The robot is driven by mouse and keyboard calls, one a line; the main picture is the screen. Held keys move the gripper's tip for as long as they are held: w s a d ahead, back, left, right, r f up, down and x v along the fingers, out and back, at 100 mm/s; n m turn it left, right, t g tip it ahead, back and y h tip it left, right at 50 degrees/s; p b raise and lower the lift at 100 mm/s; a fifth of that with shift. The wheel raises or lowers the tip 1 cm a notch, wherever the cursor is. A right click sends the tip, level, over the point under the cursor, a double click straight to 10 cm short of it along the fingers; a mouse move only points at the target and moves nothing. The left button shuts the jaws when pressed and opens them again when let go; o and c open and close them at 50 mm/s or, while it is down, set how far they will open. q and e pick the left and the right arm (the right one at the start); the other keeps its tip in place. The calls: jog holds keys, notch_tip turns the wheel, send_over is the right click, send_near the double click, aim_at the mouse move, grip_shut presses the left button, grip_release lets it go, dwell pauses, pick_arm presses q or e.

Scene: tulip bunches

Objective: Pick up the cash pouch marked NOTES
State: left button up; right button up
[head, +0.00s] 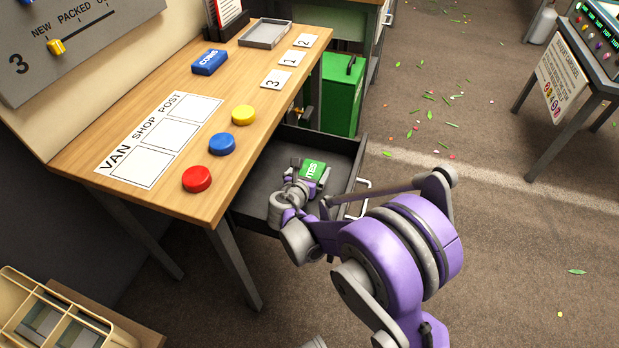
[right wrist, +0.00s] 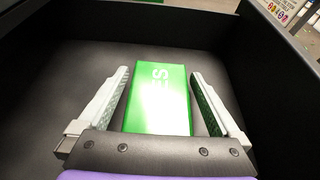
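The green cash pouch (head: 313,169) lies in the open drawer under the desk; the letters "TES" show on it in the head view, the rest being hidden by my gripper. My right gripper (head: 311,178) reaches down into the drawer at the pouch. In the right wrist view the pouch (right wrist: 160,97) lies between the two fingers of my right gripper (right wrist: 160,95), which stand apart with a gap on each side of it. My left gripper is not in view.
The dark drawer (head: 258,178) has walls around the gripper and a front with a light handle. On the desk (head: 222,190) stand red, blue and yellow buttons, a blue COINS pouch (head: 209,62) and a grey tray (head: 265,33). A green bin (head: 342,95) stands behind the drawer.

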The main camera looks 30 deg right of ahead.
jog(key=c, duration=1.2)
